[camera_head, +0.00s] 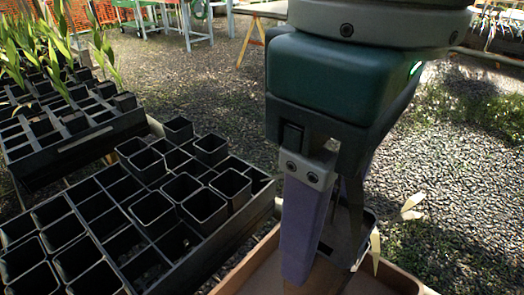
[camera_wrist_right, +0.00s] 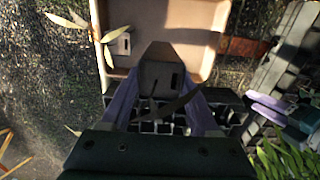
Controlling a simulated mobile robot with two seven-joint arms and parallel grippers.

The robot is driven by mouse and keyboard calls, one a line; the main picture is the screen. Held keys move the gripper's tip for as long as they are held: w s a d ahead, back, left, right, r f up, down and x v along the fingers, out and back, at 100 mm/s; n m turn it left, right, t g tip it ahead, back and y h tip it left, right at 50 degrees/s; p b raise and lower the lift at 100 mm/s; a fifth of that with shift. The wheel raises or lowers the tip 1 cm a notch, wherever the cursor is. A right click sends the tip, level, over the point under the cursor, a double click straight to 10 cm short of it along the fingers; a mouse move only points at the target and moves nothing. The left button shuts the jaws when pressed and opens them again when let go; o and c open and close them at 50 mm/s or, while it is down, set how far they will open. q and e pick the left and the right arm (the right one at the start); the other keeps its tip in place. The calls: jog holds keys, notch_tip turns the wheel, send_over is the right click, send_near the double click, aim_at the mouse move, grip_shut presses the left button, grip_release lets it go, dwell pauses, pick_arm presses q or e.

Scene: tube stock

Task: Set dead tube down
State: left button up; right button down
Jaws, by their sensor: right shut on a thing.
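My right gripper (camera_head: 318,270) points down over the brown box, with its purple fingers shut on a dark square tube (camera_head: 342,240). The fingers hide part of the tube. In the right wrist view the held tube (camera_wrist_right: 163,75) is between the two fingers, with a thin drooping dark leaf (camera_wrist_right: 180,104) across it. The brown box (camera_wrist_right: 200,18) lies below it, and I cannot tell whether the tube touches the box. My left gripper (camera_wrist_right: 268,108) seems to show at the right edge of the right wrist view; its opening is unclear.
A black rack (camera_head: 150,260) with several square tubes stands left of the box. A second rack (camera_head: 75,150) with green seedlings (camera_head: 30,45) is behind it. Pale leaves (camera_wrist_right: 112,30) overhang the box's edge. Gravel lies to the right.

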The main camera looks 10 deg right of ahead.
pick_arm(q)
notch_tip(320, 180, down, 4)
jog(key=b, duration=0.3)
jog(key=shift+d+f, duration=0.1)
pick_arm(e)
notch_tip(320, 180, down, 14)
jog(key=shift+r, duration=0.2)
jog(key=shift+c, duration=0.6)
grip_release()
jog(key=shift+f, duration=0.15)
notch_tip(320, 180, up, 12)
jog(key=p, duration=0.3)
jog(key=shift+f, duration=0.15)
jog(key=shift+r, duration=0.35)
pick_arm(q)
notch_tip(320, 180, up, 4)
jog(key=shift+f, duration=0.1)
